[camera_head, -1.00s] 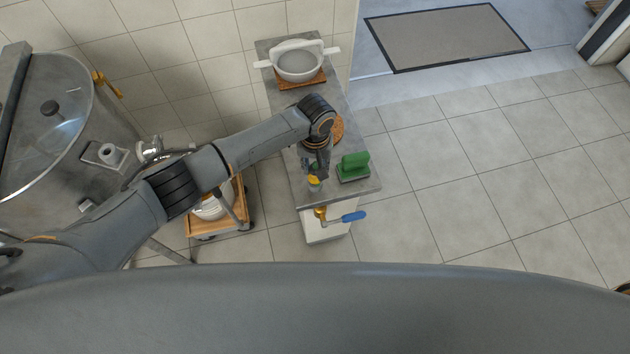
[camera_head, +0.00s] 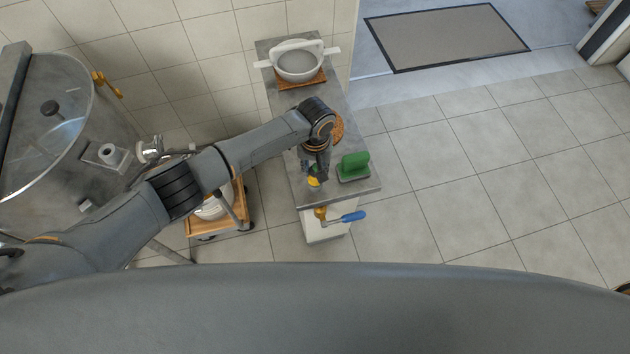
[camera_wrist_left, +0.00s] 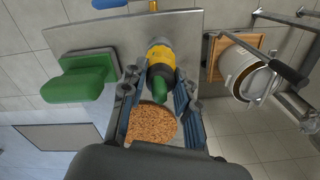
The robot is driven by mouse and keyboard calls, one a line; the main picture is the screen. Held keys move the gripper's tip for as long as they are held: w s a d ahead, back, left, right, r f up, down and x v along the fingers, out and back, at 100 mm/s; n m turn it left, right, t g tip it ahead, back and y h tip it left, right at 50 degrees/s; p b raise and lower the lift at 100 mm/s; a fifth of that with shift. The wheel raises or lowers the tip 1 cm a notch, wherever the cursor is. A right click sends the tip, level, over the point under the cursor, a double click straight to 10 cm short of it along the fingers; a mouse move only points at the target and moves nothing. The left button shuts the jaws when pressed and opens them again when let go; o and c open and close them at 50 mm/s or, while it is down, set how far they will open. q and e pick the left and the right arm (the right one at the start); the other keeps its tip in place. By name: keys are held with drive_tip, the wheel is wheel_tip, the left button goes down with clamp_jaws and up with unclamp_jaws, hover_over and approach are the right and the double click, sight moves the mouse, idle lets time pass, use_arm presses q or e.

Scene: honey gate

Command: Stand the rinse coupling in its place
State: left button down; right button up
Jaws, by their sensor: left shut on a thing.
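The rinse coupling, a yellow piece with a green end and a grey collar (camera_wrist_left: 161,62), is between the fingers of my left gripper (camera_wrist_left: 160,84) in the left wrist view. In the head view the coupling (camera_head: 313,182) shows as a small yellow patch near the front end of the grey bench top. My left gripper (camera_head: 317,170) is just above and behind it, shut on it. The fingers hide part of the coupling. I cannot tell whether its base touches the bench. My right gripper is not in view.
A blue-handled brass valve (camera_head: 345,217) juts out at the bench front. A white pot (camera_head: 298,62) stands at the far end. A wooden dolly (camera_head: 240,205) is left.

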use_arm(q)
drive_tip(key=shift+f, duration=0.2)
drive_tip(key=c, duration=0.5)
unclamp_jaws()
drive_tip(key=shift+o, duration=0.4)
drive_tip(key=o, duration=0.3)
drive_tip(key=shift+o, duration=0.6)
